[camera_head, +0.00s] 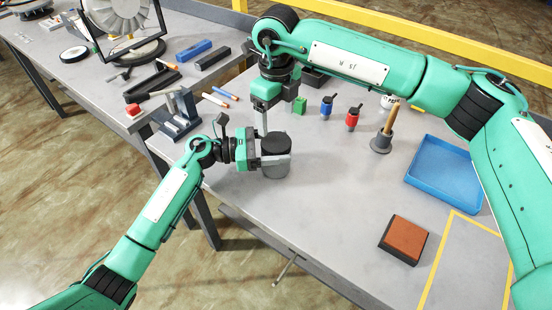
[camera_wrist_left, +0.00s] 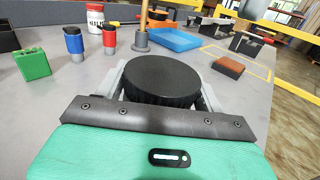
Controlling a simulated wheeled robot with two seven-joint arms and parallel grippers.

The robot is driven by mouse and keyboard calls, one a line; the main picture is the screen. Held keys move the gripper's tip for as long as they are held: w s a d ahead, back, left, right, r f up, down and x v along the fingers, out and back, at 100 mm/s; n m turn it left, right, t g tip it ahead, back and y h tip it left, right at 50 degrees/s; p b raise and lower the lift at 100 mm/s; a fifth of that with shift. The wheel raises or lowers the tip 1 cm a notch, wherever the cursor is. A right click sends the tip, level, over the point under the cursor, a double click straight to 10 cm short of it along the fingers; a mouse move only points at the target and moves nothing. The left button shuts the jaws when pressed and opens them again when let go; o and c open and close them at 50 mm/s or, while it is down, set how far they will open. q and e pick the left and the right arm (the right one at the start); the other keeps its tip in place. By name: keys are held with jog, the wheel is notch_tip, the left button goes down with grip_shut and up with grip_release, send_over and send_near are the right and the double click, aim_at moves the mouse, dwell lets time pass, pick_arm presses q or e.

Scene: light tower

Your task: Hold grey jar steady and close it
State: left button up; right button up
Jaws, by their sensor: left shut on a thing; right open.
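The grey jar (camera_head: 275,167) stands upright near the table's front edge, with a round black lid (camera_head: 276,143) on top. The lid fills the middle of the left wrist view (camera_wrist_left: 161,78); I cannot tell how tightly it sits. My left gripper (camera_head: 262,161) is shut on the jar from the left, its fingers on either side below the lid. My right gripper (camera_head: 263,122) is open and points down, just behind and above the lid, apart from it. Part of its fingers is hard to make out.
Behind stand a green block (camera_head: 299,105), a blue bottle (camera_head: 326,106), a red bottle (camera_head: 352,118) and a grey holder with a wooden handle (camera_head: 381,142). A blue tray (camera_head: 446,173) and a brown-topped block (camera_head: 404,239) lie right. The table in front of the holder is clear.

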aim_at(276, 142)
jog(key=m, duration=0.4)
jog(key=shift+r, duration=0.3)
jog(key=shift+f, duration=4.05)
jog(key=c, duration=0.8)
jog(key=shift+m, duration=0.8)
jog(key=o, duration=1.1)
jog(key=shift+o, duration=0.2)
